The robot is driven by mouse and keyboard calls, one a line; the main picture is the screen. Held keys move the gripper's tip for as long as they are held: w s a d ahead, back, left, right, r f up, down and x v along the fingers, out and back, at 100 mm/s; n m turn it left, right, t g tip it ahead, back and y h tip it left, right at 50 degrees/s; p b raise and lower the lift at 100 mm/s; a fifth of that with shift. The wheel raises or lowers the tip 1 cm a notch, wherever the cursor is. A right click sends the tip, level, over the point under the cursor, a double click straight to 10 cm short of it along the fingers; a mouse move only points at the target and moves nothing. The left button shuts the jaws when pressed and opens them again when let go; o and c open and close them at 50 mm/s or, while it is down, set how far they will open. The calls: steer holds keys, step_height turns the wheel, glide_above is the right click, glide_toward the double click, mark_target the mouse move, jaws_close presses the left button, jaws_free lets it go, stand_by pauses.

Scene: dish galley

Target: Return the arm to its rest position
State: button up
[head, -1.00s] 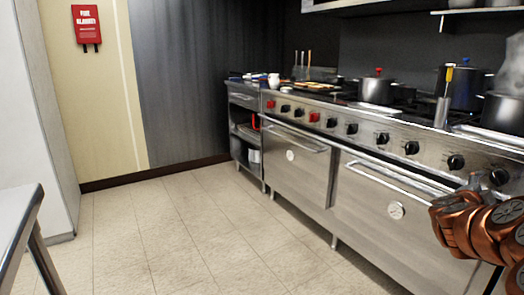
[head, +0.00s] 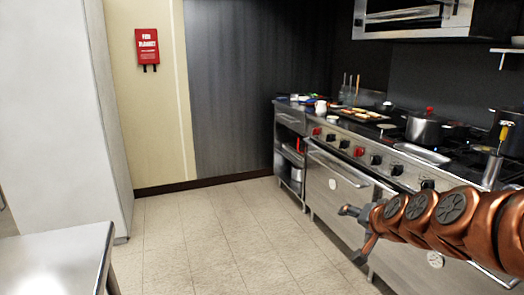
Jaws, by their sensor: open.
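My arm, copper-coloured with dark round joint caps, reaches in from the right edge of the head view. My gripper (head: 352,232) is at its left end, in front of the stove's oven doors. Its dark fingertips stand apart, open, with nothing seen between them. The arm hides part of the stove front and some of its knobs.
A steel stove (head: 340,186) with pots, a tray and red and black knobs runs along the right. A steel table (head: 62,254) stands at the lower left beside a white cabinet (head: 62,110). The tiled floor (head: 215,235) between is clear.

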steer(key=s+a+r+n+g+y+p, duration=0.1)
steer(key=s+a+n+g+p, duration=0.15)
steer(key=s+a+p, duration=0.4)
steer(key=s+a+r+n+g+p, duration=0.1)
steer(key=s+a+n+g, duration=0.2)
steer(key=s, duration=0.7)
steer(key=s+d+r+n+g+h+p, duration=0.1)
steer(key=s+g+p, duration=0.5)
steer(key=s, duration=1.5)
step_height(320, 180, up, 2)
steer(key=shift+s+d+r+g+h+p, duration=0.1)
steer(key=shift+s+d+g+h+p, duration=0.15)
steer(key=shift+d+g+h+p, duration=0.3)
steer(key=shift+c, duration=0.3)
